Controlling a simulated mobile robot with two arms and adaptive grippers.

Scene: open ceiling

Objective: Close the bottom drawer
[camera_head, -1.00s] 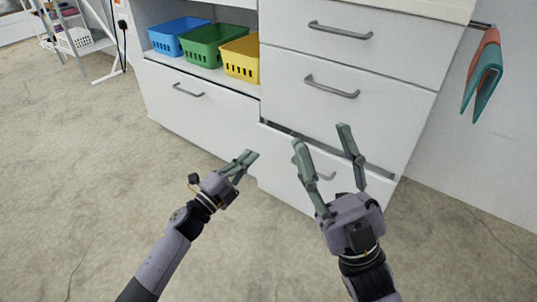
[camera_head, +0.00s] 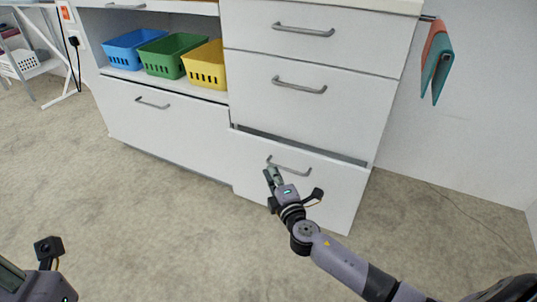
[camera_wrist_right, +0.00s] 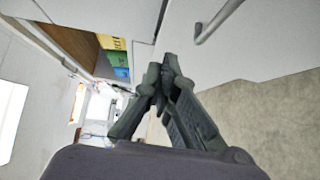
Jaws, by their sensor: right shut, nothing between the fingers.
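The bottom drawer (camera_head: 325,185) is the lowest white drawer in the cabinet's right column. It stands slightly open, with a dark gap along its top edge. Its grey bar handle (camera_head: 288,167) is near the top of its front. My right gripper (camera_head: 271,175) is shut and empty, with its tips close to the left end of the handle; contact cannot be told. In the right wrist view its fingertips (camera_wrist_right: 167,62) meet, and a handle (camera_wrist_right: 217,20) shows at the upper right. My left gripper (camera_head: 12,275) is partly cut off at the lower left corner.
Two closed drawers (camera_head: 330,50) are above. Blue (camera_head: 135,55), green (camera_head: 172,58) and yellow (camera_head: 204,68) baskets sit on the open shelf at left, above another wide drawer (camera_head: 170,125). Orange and teal cloths (camera_head: 438,65) hang at right. The carpet in front is clear.

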